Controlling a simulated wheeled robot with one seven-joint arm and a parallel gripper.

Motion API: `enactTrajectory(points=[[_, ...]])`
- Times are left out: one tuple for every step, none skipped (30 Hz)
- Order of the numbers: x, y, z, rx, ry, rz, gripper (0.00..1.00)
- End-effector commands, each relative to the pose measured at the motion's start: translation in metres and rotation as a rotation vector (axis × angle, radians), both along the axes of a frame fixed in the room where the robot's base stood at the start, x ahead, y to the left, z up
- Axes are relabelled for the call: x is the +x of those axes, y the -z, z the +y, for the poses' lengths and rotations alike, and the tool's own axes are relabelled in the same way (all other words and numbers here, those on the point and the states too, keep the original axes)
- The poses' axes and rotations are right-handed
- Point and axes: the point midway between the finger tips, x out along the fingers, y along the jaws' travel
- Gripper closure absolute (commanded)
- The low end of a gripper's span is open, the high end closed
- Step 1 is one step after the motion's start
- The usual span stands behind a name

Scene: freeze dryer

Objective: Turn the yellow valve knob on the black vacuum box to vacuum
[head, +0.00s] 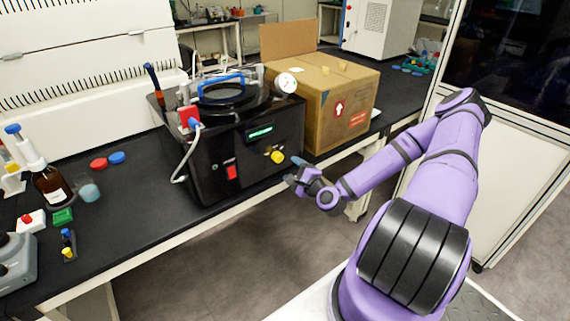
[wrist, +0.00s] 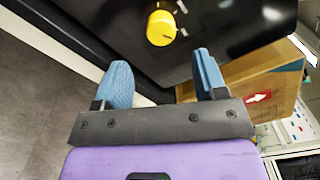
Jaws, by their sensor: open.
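The black vacuum box (head: 225,165) stands on the dark bench, with a green display, a red switch and a pressure gauge on top. Its yellow valve knob (head: 277,157) is on the lower right of the front face. In the wrist view the knob (wrist: 161,27) lies ahead of my gripper, with small pale marks around it. My gripper (wrist: 164,80) is open and empty, its two blue fingers apart and short of the knob. In the head view my gripper (head: 296,172) is just right of the knob. The marks are too small to read.
A cardboard box (head: 345,110) stands right of the vacuum box, close to my gripper's right side. The bench's front edge (head: 130,243) runs below. A brown bottle (head: 50,186) and small coloured items are at the left. The floor in front is clear.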

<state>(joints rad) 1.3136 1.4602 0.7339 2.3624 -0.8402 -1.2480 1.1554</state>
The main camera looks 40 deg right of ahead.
Motion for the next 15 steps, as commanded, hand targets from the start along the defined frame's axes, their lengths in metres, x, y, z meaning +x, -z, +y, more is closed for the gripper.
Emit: enactTrajectory(points=[[-0.008,0.000,-0.001,0.001,0.002,0.001,0.35],[-0.012,0.000,-0.001,0.001,0.001,0.000,0.35],[-0.016,0.000,-0.001,0.001,0.001,0.000,0.35],[-0.019,0.000,-0.001,0.001,0.001,0.000,0.35],[-0.021,0.000,-0.001,0.001,0.001,0.000,0.35],[-0.024,0.000,-0.001,0.001,0.001,0.000,0.35],[-0.026,0.000,-0.001,0.001,0.001,0.000,0.35],[-0.027,0.000,-0.001,0.001,0.001,0.000,0.35],[-0.028,0.000,-0.001,0.001,0.001,0.000,0.35],[-0.029,0.000,-0.001,0.001,0.001,0.000,0.35],[-0.029,0.000,-0.001,0.001,0.000,-0.001,0.35],[-0.029,0.000,-0.001,0.001,0.000,-0.001,0.35],[-0.029,0.000,-0.001,0.001,0.000,-0.001,0.35],[-0.029,0.000,-0.001,0.001,0.000,-0.001,0.35],[-0.029,0.000,-0.001,0.001,0.000,-0.001,0.35]])
